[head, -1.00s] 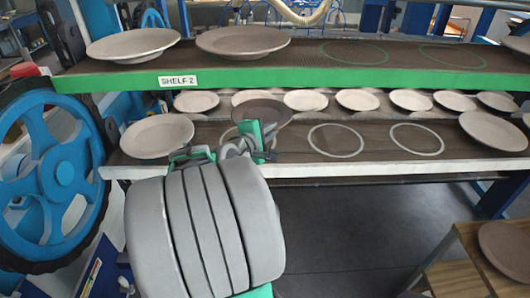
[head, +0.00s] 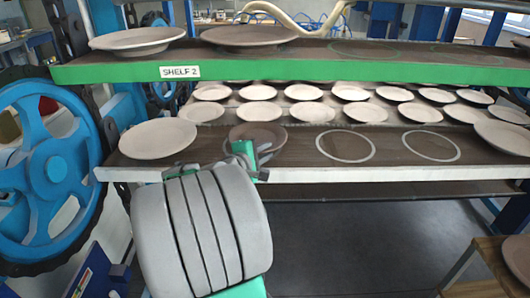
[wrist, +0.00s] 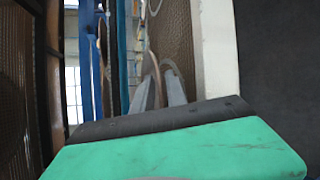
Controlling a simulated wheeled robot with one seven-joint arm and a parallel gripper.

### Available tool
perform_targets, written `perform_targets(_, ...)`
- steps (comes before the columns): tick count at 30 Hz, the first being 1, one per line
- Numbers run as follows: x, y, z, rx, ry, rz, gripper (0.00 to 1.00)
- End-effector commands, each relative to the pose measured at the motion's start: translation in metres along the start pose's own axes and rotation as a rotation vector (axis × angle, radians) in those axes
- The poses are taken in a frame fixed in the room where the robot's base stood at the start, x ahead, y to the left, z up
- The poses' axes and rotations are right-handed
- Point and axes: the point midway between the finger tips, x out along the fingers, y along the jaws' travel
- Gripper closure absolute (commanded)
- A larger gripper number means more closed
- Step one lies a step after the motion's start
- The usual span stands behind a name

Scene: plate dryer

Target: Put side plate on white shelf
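The side plate (head: 257,134), brownish and darker than its neighbours, lies nearly flat at the white shelf (head: 300,175), over the marked spot left of two empty rings. My gripper (head: 250,152) is at its front edge, partly hiding it. In the wrist view the plate (wrist: 156,82) shows edge-on between the two grey fingers (wrist: 165,92), which are close together on its rim. The plate appears level with the shelf surface; its exact contact there is hard to see.
A pale plate (head: 158,138) sits to the left on the same shelf, another (head: 503,135) at the right. Empty rings (head: 345,146) lie between. The green-edged shelf (head: 330,73) hangs above. A blue wheel (head: 50,170) stands at left.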

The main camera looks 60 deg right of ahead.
Motion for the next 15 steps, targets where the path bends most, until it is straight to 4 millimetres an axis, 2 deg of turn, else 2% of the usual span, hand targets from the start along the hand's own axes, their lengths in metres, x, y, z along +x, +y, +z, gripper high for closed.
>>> perform_targets(8, -0.005, 0.001, -0.001, 0.001, 0.002, 0.002, 0.83)
perform_targets(11, -0.020, 0.001, -0.002, 0.001, 0.005, 0.004, 0.83)
perform_targets(15, -0.056, 0.000, -0.003, 0.003, 0.009, 0.005, 0.83)
